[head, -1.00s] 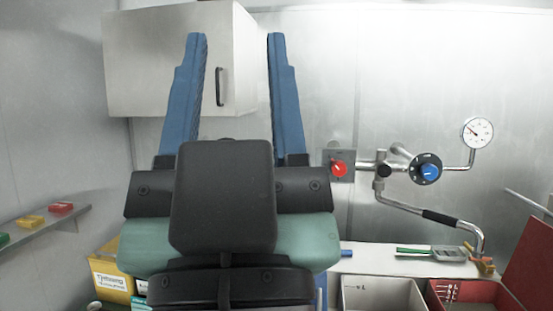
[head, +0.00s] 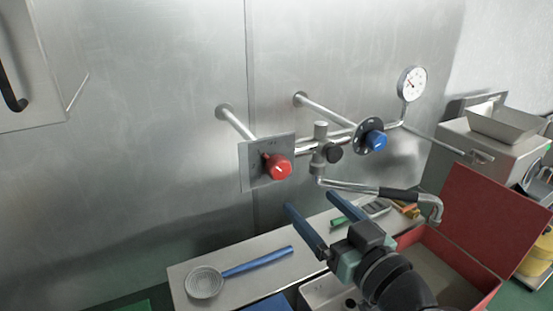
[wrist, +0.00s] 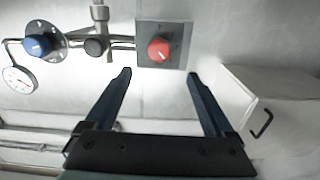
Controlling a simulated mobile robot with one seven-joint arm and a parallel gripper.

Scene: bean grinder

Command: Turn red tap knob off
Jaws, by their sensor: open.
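The red tap knob (head: 278,167) is round with a small white mark and sits on a square grey plate (head: 254,168) on the pipework. In the wrist view the red knob (wrist: 159,50) lies ahead of the gap between my fingertips, on its plate (wrist: 180,29). My gripper (head: 310,203) is open and empty. In the head view its blue fingers are below and to the right of the knob, apart from it. In the wrist view my gripper (wrist: 160,73) shows both fingers spread wider than the knob. Nothing hides the knob.
A blue knob (head: 376,141), a black knob (head: 334,153), a gauge (head: 411,84) and a spout (head: 430,205) are right of the red knob. Below are a shelf (head: 188,280) with a blue-handled strainer (head: 205,283) and a red box (head: 497,230). A cabinet (head: 40,70) hangs left.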

